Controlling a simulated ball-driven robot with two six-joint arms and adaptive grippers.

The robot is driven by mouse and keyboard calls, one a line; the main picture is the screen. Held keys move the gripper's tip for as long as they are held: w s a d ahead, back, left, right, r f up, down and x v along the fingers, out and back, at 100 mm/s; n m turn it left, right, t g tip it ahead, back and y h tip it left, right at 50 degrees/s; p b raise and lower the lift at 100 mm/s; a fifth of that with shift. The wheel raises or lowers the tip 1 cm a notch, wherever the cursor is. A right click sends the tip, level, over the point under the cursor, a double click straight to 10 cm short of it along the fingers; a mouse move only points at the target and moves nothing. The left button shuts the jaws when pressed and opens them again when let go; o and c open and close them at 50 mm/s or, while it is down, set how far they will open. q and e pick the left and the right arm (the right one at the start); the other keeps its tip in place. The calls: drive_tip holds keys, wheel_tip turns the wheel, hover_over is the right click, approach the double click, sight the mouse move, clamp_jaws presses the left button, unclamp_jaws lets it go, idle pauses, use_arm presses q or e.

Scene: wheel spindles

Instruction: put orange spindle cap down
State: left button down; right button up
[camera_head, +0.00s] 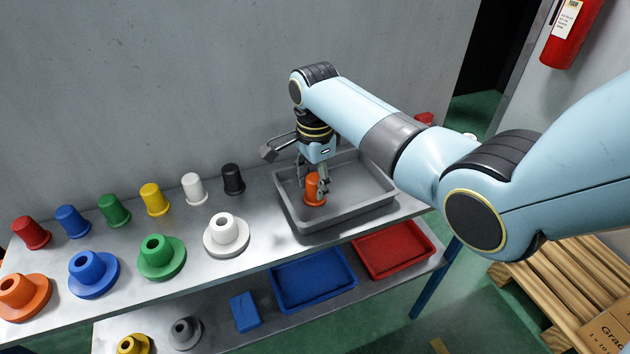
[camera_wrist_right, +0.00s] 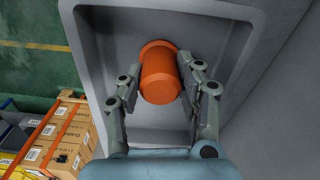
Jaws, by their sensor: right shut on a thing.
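The orange spindle cap (camera_head: 313,188) is a short cylinder with a wider flange, low in the grey tray (camera_head: 322,224) on the bench's right part. My right gripper (camera_head: 313,181) reaches down over the tray and is shut on the cap. In the right wrist view the cap (camera_wrist_right: 160,75) sits between the two fingers (camera_wrist_right: 162,92), with the tray floor behind it. I cannot tell whether the cap touches the tray floor. My left gripper is not in view.
Red, blue, green, yellow, white and black caps stand at the back of the bench (camera_head: 195,262). Flanged orange, blue, green and white spindles (camera_head: 226,235) stand in front. Blue (camera_head: 313,280) and red trays (camera_head: 393,249) are on the lower shelf. A wall is behind.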

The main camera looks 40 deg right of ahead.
sight(315, 177)
drive_tip(key=shift+f, duration=0.15)
drive_tip(key=o, duration=1)
drive_tip(key=shift+o, duration=0.2)
wheel_tip(315, 177, up, 12)
drive_tip(key=shift+r, duration=0.2)
